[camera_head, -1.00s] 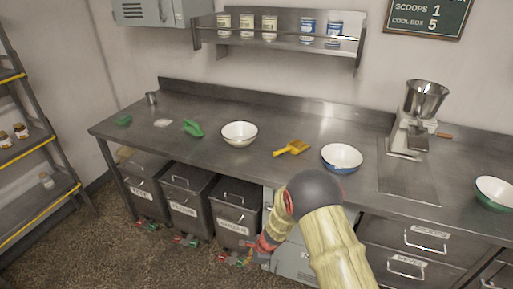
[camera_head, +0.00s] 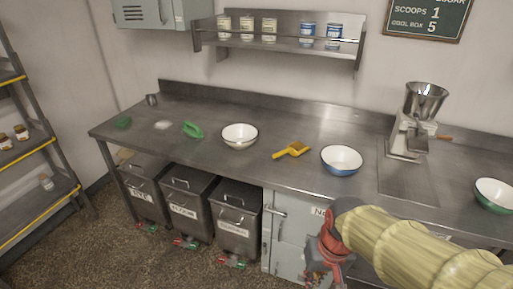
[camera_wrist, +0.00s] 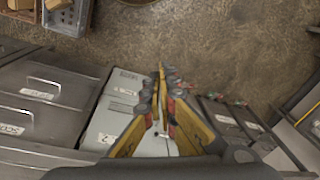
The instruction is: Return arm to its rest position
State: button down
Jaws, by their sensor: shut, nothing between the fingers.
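My arm (camera_head: 420,245) shows at the lower right in the head view, covered in pale yellow segments and bent at a dark joint. My gripper (camera_head: 322,275) hangs from it in front of the grey cabinet (camera_head: 285,235), below the counter's front edge. In the wrist view my gripper (camera_wrist: 161,75) points down towards the brown floor, its yellow fingers meeting at the tips. It is shut and holds nothing.
The steel counter (camera_head: 225,165) carries a white bowl (camera_head: 240,135), a yellow scoop (camera_head: 292,150), a blue bowl (camera_head: 341,160), a green bowl (camera_head: 494,195) and a scale-like machine (camera_head: 408,135). Bins (camera_head: 188,205) stand under it at left. A shelf rack (camera_head: 45,150) stands far left.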

jog(key=s+d+r+t, duration=0.2)
jog(key=r, duration=0.3)
jog(key=s+d+r+t+h, duration=0.1)
jog(key=s+d+r+t, duration=0.1)
jog(key=r, duration=0.4)
jog(key=shift+s+d+t, duration=0.3)
jog(key=shift+s+d, duration=0.3)
jog(key=shift+s, duration=0.05)
